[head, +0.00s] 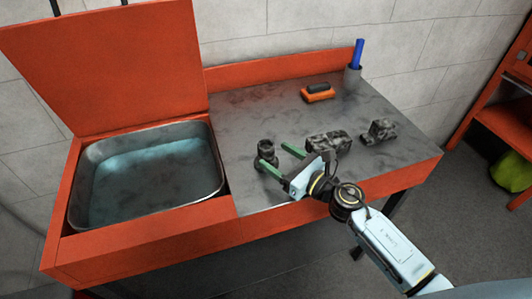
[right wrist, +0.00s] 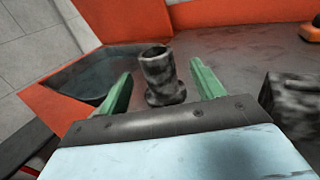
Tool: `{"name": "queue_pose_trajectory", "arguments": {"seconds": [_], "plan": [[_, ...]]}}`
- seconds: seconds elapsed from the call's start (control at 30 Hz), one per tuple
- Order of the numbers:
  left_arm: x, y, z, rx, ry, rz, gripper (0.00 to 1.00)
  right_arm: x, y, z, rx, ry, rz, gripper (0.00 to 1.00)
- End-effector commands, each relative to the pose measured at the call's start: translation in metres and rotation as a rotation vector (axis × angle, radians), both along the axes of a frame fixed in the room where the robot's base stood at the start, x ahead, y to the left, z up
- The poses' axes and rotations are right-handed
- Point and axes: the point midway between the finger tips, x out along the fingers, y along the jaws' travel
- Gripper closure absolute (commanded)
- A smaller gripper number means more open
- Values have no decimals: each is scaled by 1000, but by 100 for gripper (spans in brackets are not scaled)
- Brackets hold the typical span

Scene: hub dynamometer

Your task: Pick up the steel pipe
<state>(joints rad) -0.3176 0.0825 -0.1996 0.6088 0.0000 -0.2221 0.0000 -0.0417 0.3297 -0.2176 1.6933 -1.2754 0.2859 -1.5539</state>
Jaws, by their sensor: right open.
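The steel pipe (head: 266,149) is a short, dark, mottled tube standing upright on the grey worktop, just right of the basin. In the right wrist view the pipe (right wrist: 160,76) shows its open top and wider foot, between the two green fingers and a little beyond the palm. My right gripper (head: 276,158) is open, its fingers reaching toward the pipe from the right. In the right wrist view the right gripper (right wrist: 163,85) has a finger on each side of the pipe, with visible gaps. Whether a finger touches the pipe low down is unclear. My left gripper is not in view.
A basin (head: 215,190) of bluish liquid with a raised orange lid (head: 110,65) is at left. Two dark metal blocks (head: 330,142) (head: 380,131) stand right of the gripper. An orange-black brush-like object (head: 318,93) and a cup (head: 352,74) with a blue item are at the back.

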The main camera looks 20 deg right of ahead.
Motion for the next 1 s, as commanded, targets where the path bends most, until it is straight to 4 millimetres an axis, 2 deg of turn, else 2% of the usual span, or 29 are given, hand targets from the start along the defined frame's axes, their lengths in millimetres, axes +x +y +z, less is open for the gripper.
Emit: {"name": "queue_pose_trajectory", "arguments": {"seconds": [0.17,0.33,0.5,0.77,0.87,1.0], "plan": [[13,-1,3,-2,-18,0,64,10,6,1,-1,1,0,33],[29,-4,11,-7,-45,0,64,30,21,8,3,-1,0,33],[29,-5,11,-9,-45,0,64,47,31,6,1,1,0,33],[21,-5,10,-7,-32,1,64,50,33,5,-1,1,1,33],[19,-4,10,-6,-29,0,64,50,33,5,-1,1,0,43],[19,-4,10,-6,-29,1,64,50,33,5,-1,1,0,61]]}}
